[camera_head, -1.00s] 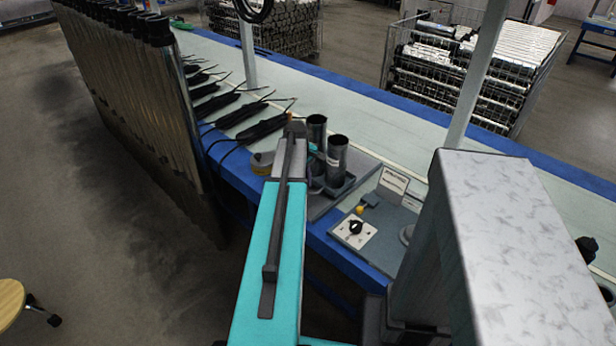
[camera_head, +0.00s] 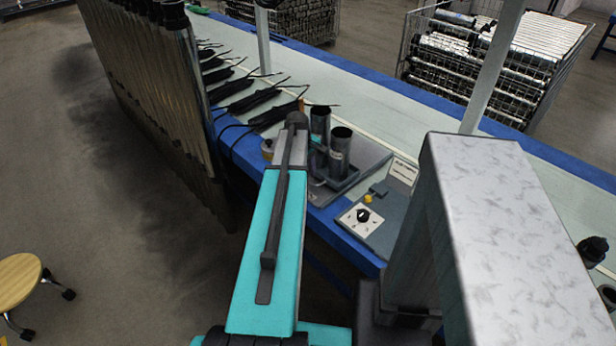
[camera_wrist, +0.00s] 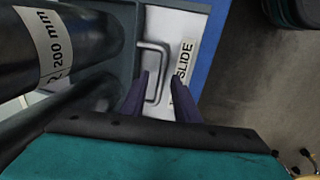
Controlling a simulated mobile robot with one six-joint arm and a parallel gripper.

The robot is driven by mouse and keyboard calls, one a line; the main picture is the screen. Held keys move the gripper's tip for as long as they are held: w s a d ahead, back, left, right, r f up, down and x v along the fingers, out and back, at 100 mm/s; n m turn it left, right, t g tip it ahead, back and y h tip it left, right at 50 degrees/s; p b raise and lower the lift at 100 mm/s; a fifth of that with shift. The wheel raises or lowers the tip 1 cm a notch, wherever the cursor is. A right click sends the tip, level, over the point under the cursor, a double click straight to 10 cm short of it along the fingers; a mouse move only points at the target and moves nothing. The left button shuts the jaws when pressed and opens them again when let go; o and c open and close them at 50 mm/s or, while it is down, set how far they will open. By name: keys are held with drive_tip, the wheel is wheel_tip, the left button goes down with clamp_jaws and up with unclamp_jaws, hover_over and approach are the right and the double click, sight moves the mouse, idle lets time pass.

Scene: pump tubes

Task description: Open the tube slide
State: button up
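The tube slide (camera_wrist: 188,22) shows in the wrist view as a light plate with a grey U-shaped handle (camera_wrist: 160,62) and a label reading "SLIDE", partly hidden by my right finger. My gripper (camera_wrist: 163,78) is open, with two dark fingers pointing at the plate. The handle's long bar appears between the fingertips; I see no grip on it, and contact cannot be told. Two dark tubes lie left of the handle, one marked "200 mm" (camera_wrist: 52,45). In the head view two upright tubes (camera_head: 340,155) stand beside my arm, which hides the gripper and slide.
A control box with a black knob (camera_head: 362,215) and yellow button stands right of the tubes. Black cabled tools (camera_head: 250,103) lie along the blue-edged bench (camera_head: 400,105). Tall metal tubes (camera_head: 160,90) stand at left. A wooden stool (camera_head: 18,280) is on the floor.

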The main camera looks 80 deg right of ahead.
drive_tip(key=shift+r, duration=0.1)
wheel_tip(320, 180, up, 13)
drive_tip(key=w+a, duration=0.1)
drive_tip(key=a, duration=0.1)
drive_tip(key=shift+w+r+b, duration=0.2)
drive_tip(key=shift+w+b, duration=0.05)
drive_tip(key=shift+b, duration=0.1)
idle(0.6)
idle(0.4)
